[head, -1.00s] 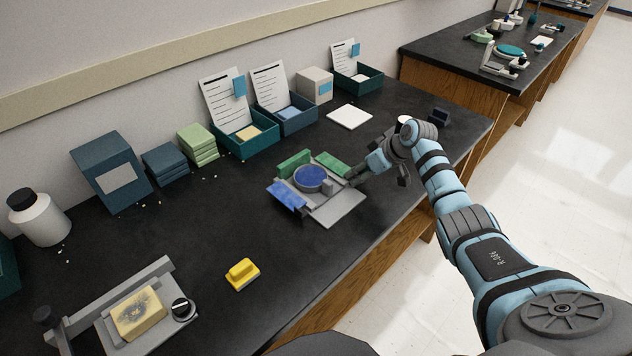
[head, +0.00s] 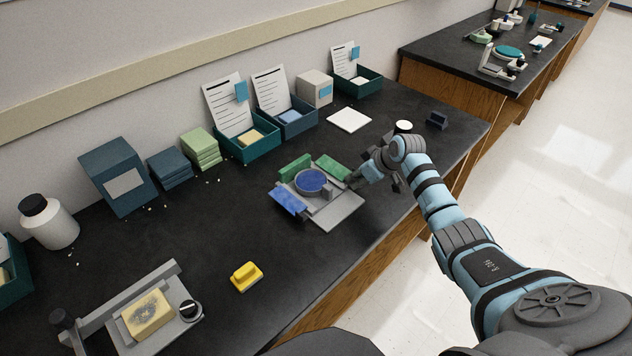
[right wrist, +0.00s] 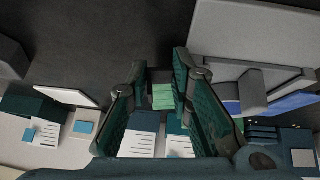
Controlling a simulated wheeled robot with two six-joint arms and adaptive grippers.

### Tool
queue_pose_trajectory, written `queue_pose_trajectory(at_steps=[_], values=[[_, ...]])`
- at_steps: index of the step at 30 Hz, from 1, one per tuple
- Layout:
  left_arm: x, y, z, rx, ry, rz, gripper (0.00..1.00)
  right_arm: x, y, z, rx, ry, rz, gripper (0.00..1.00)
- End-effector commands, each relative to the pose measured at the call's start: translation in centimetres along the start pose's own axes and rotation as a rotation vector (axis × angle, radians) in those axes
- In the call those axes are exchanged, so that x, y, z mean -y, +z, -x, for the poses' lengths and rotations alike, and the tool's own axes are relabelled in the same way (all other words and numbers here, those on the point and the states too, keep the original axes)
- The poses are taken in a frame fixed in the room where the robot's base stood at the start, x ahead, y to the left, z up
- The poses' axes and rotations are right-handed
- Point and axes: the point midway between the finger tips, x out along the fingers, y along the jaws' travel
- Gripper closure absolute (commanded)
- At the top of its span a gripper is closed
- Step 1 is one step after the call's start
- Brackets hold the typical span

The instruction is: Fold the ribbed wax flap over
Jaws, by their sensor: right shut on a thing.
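A grey fixture (head: 345,212) on the black bench holds a round blue disc (head: 311,180). Green wax pieces lie around it, one at the back left (head: 294,168) and one flap at the back right (head: 331,167). A mottled blue strip (head: 288,197) lies at its front left. My right gripper (head: 352,181) is at the fixture's right side, by the right green flap. In the right wrist view its fingers (right wrist: 160,75) are shut on a ribbed green flap (right wrist: 163,96), which shows between them. My left gripper is not in view.
A yellow block (head: 246,277) lies on clear bench in front. A grey stand with a tan block (head: 148,313) is at the front left. Boxes, trays with cards and a white tile (head: 348,120) line the back.

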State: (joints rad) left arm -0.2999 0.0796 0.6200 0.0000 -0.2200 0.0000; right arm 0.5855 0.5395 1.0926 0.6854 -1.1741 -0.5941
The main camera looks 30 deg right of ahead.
Motion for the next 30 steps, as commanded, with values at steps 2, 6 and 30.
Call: queue_pose_trajectory(at_steps=[2,6,30], values=[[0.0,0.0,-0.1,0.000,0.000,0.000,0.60,-0.1,-0.1,0.0,-0.003,0.004,0.001,0.95],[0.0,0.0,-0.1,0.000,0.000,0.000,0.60,-0.1,-0.1,0.0,-0.004,0.005,0.001,0.95],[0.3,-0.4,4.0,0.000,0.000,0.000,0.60,0.4,-0.7,0.8,-0.004,0.173,0.117,0.96]])
